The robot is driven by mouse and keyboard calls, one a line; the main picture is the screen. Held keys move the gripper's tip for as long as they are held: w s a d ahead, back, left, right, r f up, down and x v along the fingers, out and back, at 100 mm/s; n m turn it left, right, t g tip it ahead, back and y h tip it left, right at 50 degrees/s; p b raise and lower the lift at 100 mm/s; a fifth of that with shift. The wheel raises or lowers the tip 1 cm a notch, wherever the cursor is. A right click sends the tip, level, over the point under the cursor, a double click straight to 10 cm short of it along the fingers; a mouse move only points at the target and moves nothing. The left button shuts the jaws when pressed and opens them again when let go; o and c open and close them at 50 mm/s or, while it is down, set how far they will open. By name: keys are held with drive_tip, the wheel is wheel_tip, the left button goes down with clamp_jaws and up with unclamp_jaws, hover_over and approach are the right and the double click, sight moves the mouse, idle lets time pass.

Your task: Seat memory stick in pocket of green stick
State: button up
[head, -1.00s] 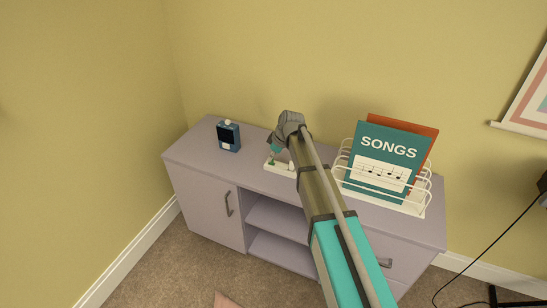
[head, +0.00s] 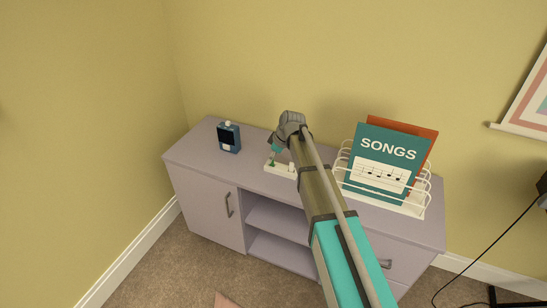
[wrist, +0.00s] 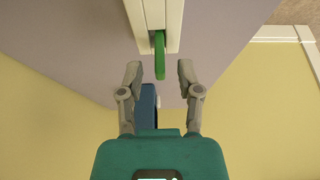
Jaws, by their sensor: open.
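In the wrist view a bright green stick (wrist: 159,55) stands out from the slot of a white holder (wrist: 174,22). My gripper (wrist: 160,68) is open, with one finger on each side of the green stick's end and a gap on both sides. I cannot make out a separate memory stick for certain.
A blue device (head: 229,138) stands on the cabinet top (head: 205,152) left of the holder; it also shows in the wrist view (wrist: 148,105). A white wire rack (head: 410,208) with a SONGS book (head: 382,160) stands at right. The cabinet's front left top is clear.

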drive_tip(key=p+v, duration=1)
drive_tip(key=v, duration=0.1)
drive_tip(key=shift+r, duration=0.2)
drive_tip(key=shift+d, duration=0.15)
idle(0.8)
drive_tip(key=s+d+m+h, duration=0.2)
drive_tip(key=s+d+m, duration=0.5)
drive_tip(key=s, duration=0.5)
drive_tip(key=s+d+f+m+g+h, duration=0.1)
drive_tip(key=s+d+m+h, duration=0.1)
drive_tip(key=s+d+m, duration=0.5)
drive_tip(key=s+d, duration=0.5)
drive_tip(key=shift+f+g, duration=0.25)
drive_tip(key=shift+g, duration=0.05)
drive_tip(key=shift+d, duration=0.1)
wheel_tip(320, 180, up, 15)
drive_tip(key=p, duration=1.5)
drive_tip(key=shift+r, duration=0.2)
